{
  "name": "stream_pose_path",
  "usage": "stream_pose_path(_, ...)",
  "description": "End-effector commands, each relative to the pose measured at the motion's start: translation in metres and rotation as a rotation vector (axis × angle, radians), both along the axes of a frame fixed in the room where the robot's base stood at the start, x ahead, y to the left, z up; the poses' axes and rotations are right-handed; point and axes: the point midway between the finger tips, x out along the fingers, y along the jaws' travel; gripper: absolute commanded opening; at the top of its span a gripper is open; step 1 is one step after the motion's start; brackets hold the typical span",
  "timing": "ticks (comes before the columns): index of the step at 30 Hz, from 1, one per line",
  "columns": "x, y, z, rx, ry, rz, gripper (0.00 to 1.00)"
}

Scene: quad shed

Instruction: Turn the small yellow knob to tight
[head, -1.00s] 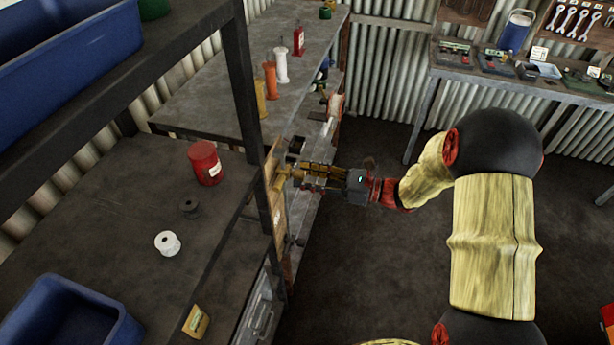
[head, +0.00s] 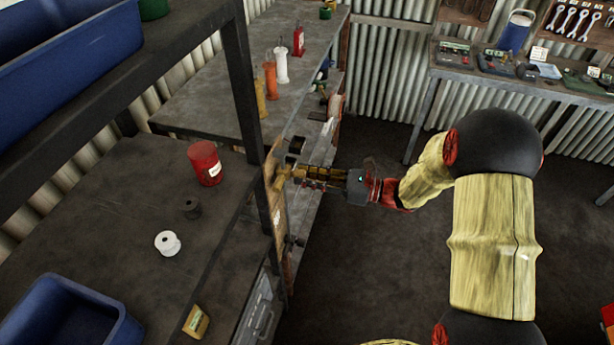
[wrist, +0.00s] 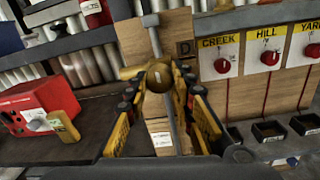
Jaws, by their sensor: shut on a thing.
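The small yellow knob (wrist: 158,78) is a rounded brass-yellow piece in the middle of the wrist view, in front of a grey vertical pipe and a wooden board (wrist: 139,42). My gripper (wrist: 160,82) has its yellow-and-black fingers on both sides of the knob, shut on it. In the head view my gripper (head: 298,174) reaches left to the board at the bench's front edge. The knob is small there and largely covered by the fingers. I cannot read any tight mark.
Red knobs labelled CREEK (wrist: 223,66), HILL (wrist: 269,57) and YARD sit on white plates to the right. A red box (wrist: 38,110) with a grey knob stands left. A dark shelf post (head: 250,110) rises near my gripper.

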Motion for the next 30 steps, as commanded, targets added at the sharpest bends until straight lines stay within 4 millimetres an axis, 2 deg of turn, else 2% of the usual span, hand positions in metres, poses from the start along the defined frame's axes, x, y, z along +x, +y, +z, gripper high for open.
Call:
stream_pose_path(11,0.0005,-0.0003,0.0035,0.029,0.079,-0.001,0.00)
stream_pose_path(30,0.0006,-0.0003,0.0052,0.220,0.603,-0.002,0.00)
